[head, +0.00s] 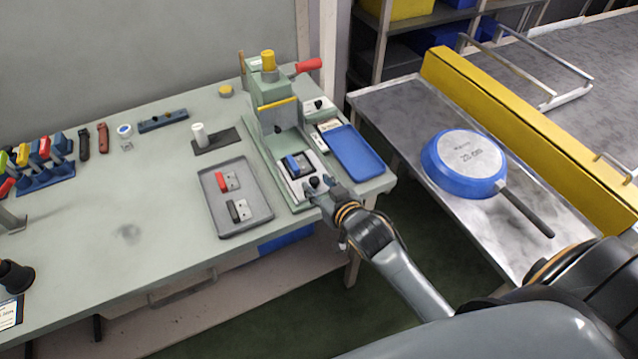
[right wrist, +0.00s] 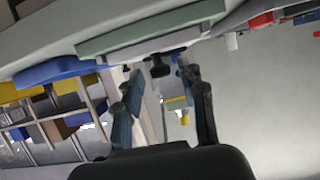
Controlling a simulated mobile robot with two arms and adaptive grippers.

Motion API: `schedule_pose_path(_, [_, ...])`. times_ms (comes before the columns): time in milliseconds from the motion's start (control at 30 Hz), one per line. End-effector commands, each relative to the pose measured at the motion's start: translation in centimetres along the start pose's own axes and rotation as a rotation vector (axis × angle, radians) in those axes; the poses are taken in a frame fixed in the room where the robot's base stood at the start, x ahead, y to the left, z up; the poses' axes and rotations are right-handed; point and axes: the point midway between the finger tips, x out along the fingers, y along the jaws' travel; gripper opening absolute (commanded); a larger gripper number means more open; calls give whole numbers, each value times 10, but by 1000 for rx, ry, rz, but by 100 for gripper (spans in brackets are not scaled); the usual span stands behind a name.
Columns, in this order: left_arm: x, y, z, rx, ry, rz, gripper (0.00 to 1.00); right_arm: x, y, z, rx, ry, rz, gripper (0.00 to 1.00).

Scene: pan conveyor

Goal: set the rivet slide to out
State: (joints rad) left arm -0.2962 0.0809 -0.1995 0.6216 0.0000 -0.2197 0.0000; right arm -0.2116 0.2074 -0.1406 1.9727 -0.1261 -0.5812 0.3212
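The riveting press (head: 277,100) is a grey-green machine on the bench with a red lever. My right gripper (head: 327,196) is at the slide's front edge, close to the knob. In the right wrist view the fingers (right wrist: 158,78) are apart, with the black knob (right wrist: 159,67) in the gap near the tips; I cannot tell whether they touch it.
A grey tray (head: 224,228) with handle parts lies left of the press, and a blue tray (head: 357,152) lies right of it. A blue pan (head: 450,170) lies upside down on the metal conveyor table (head: 391,100), beside a yellow rail (head: 510,105). The bench's middle left is clear.

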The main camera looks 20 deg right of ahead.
Motion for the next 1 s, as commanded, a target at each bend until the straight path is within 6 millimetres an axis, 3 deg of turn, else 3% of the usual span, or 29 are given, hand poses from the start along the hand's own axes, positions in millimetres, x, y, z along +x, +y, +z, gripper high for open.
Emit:
schedule_pose_path(367, [0, 0, 7, -1, -9, 0, 40, -6, 0, -1, 0, 3, 0, 45])
schedule_pose_path(800, [0, 1, 4, 0, -6, 2, 40, -91, 0, 0, 1, 1, 0, 45])
schedule_pose_path(1000, [0, 2, 4, 0, -5, 2, 40, -116, 0, 0, 1, 1, 1, 45])
